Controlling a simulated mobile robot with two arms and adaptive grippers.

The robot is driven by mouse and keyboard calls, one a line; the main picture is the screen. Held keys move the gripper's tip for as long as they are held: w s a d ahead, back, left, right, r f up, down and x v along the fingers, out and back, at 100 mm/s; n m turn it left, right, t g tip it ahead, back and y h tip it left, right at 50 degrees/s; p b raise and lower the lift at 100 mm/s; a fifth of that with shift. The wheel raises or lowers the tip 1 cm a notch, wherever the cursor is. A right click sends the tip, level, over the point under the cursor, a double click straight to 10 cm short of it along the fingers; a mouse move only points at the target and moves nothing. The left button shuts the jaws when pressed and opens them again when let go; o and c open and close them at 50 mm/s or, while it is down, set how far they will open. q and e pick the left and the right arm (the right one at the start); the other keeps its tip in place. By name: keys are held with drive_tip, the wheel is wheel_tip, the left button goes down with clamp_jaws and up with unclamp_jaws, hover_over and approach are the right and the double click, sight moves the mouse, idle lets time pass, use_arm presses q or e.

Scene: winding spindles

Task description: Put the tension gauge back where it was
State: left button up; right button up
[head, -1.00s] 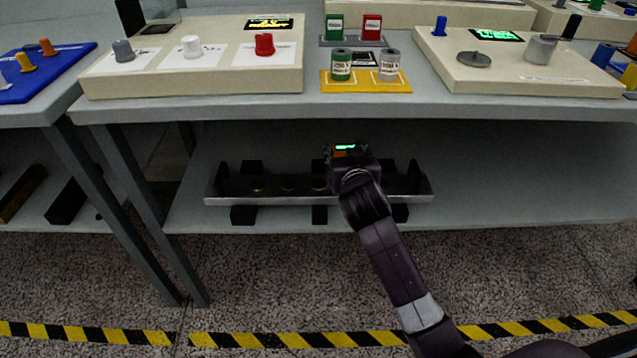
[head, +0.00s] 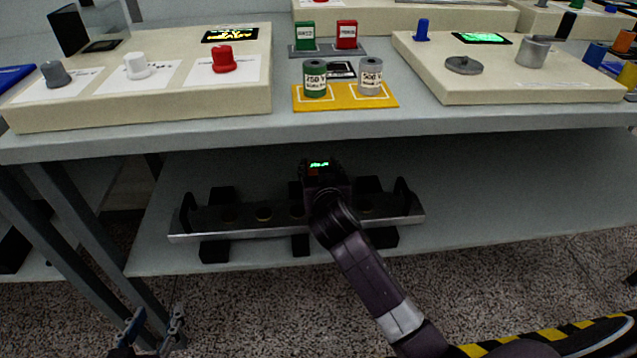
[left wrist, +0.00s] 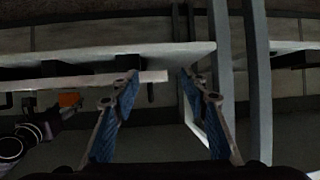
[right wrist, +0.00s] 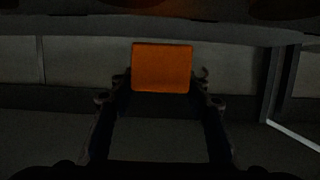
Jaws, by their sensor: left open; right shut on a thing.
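The tension gauge, a small orange box with a lit green display (head: 319,165), is in my right gripper (head: 322,182) in the head view, in front of the lower shelf. In the right wrist view its orange face (right wrist: 162,67) sits between the fingertips, which are shut on it. The gripper and gauge hide part of the metal rack behind. My left gripper (head: 156,322) is open and empty at the bottom left of the head view, below the shelf level. In the left wrist view its blue-padded fingers (left wrist: 159,75) are apart, with the orange gauge (left wrist: 69,100) to their left.
A long metal rack (head: 205,236) with dark supports rests on the lower shelf (head: 480,200). The tabletop above carries a knob console (head: 140,110), a yellow mat (head: 345,103) with two canisters and another console (head: 510,85). Table legs (head: 80,245) stand at left. The shelf's right side is clear.

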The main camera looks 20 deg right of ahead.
drive_tip(key=shift+f, duration=0.3)
wheel_tip(320, 180, down, 4)
drive_tip(key=shift+r+b, duration=0.2)
drive_tip(key=shift+b, duration=0.6)
use_arm(q)
drive_tip(key=w+d+r+t+h, duration=0.1)
drive_tip(key=w+d+r+t, duration=0.1)
drive_tip(key=r, duration=0.6)
drive_tip(key=w+t, duration=0.1)
drive_tip(key=t, duration=0.1)
drive_tip(key=shift+w+r+t, duration=0.15)
drive_tip(key=shift+r+t, duration=0.15)
drive_tip(key=shift+r, duration=0.1)
drive_tip(key=shift+r, duration=0.35)
use_arm(e)
drive_tip(key=shift+f, duration=0.15)
use_arm(q)
drive_tip(key=shift+d+r+t, duration=0.1)
drive_tip(key=shift+r+t, duration=0.05)
drive_tip(key=shift+t, duration=0.15)
use_arm(e)
drive_tip(key=shift+f+b, duration=0.3)
drive_tip(key=shift+f, duration=0.15)
use_arm(q)
wheel_tip(320, 180, up, 2)
drive_tip(key=shift+d+r+t+h, duration=0.15)
drive_tip(key=shift+t+h, duration=0.35)
use_arm(e)
drive_tip(key=o, duration=1.4)
